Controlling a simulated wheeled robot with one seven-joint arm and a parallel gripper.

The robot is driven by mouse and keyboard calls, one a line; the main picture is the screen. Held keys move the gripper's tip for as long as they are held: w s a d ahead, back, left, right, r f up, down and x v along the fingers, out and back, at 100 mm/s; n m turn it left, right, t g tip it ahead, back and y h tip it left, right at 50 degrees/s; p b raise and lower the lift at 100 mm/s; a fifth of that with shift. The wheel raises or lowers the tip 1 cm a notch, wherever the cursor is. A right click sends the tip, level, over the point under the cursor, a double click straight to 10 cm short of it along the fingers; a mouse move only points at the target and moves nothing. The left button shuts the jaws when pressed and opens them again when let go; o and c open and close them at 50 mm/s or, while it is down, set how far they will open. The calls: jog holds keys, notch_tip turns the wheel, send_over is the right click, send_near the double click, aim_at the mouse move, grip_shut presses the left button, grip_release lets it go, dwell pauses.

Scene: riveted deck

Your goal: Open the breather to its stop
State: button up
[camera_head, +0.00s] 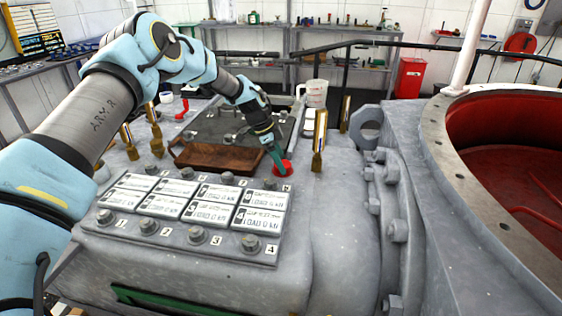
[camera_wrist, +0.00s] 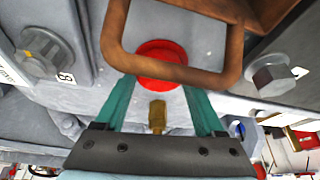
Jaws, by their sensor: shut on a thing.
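The breather, which I take to be the red round cap, sits on the grey deck just beyond the numbered plates, in the head view (camera_head: 284,168) and in the wrist view (camera_wrist: 160,53). My gripper (camera_head: 279,159) reaches down to it from the upper left. In the wrist view its two teal fingers (camera_wrist: 158,82) stand on either side of the red cap, shut on it. How far the breather is turned cannot be told.
A brown tray (camera_head: 218,158) lies close left of my gripper; its handle (camera_wrist: 172,68) loops across my fingers. A brass post (camera_head: 319,150) stands close right of the cap. Bolts and label plates (camera_head: 200,198) lie in front. A large red-lined opening (camera_head: 510,170) is at the right.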

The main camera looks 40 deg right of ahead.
jog(key=c, duration=0.8)
jog(key=shift+o, duration=0.2)
jog(key=shift+f+n, duration=0.1)
jog(key=shift+n, duration=0.2)
